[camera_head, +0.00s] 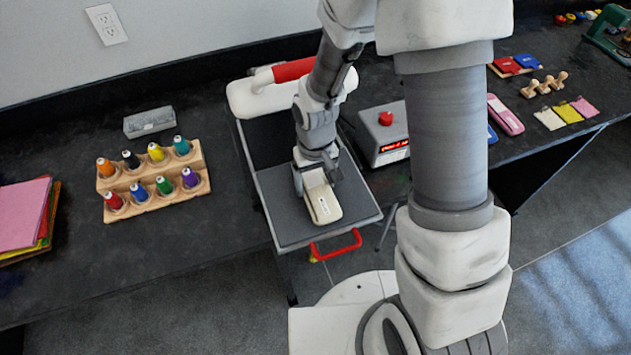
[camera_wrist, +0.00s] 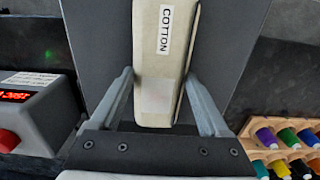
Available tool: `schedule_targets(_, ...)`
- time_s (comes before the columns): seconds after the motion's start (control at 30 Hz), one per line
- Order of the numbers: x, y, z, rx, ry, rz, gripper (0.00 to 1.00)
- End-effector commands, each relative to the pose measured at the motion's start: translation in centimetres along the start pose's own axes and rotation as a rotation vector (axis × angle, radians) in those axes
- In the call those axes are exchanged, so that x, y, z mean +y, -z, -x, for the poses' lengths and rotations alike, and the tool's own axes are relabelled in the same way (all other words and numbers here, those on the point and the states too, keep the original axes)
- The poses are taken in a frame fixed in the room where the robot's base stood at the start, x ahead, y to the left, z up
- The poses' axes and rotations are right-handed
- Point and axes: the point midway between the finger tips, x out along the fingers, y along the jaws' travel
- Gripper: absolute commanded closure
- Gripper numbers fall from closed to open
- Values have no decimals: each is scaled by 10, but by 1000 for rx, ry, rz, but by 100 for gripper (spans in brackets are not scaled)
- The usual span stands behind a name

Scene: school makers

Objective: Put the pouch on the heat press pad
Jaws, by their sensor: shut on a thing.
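The pouch (camera_head: 323,204) is a cream, flat block-like packet with a white label. In the wrist view the pouch (camera_wrist: 160,70) shows the word COTTON. My gripper (camera_head: 314,184) is shut on the pouch near one end, with a finger on each side; it also shows in the wrist view (camera_wrist: 165,105). The pouch is over the dark grey heat press pad (camera_head: 281,207), within its edges, toward its front right. I cannot tell whether the pouch touches the pad or is slightly above it. My wrist hides part of the pad.
The press's white top (camera_head: 247,98) with a red grip stands behind the pad. A red handle (camera_head: 336,245) is at the pad's front. A grey control box (camera_head: 384,135) is close on the right, and a wooden rack (camera_head: 153,186) of thread spools is on the left.

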Motion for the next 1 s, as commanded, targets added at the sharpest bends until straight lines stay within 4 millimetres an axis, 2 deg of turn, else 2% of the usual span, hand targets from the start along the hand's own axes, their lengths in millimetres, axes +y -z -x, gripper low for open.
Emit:
schedule_targets(0.33, 0, 0, -5, 2, 0, 0, 74)
schedule_targets(0.37, 0, 0, -5, 2, 0, 0, 19)
schedule_targets(0.47, 0, 0, -4, 2, 0, 0, 1)
schedule_targets(0.77, 0, 0, -1, 2, 0, 0, 0)
schedule_targets(0.87, 0, 1, 6, 4, 0, -1, 0)
schedule_targets(1.0, 0, 2, 30, 7, 0, -1, 0)
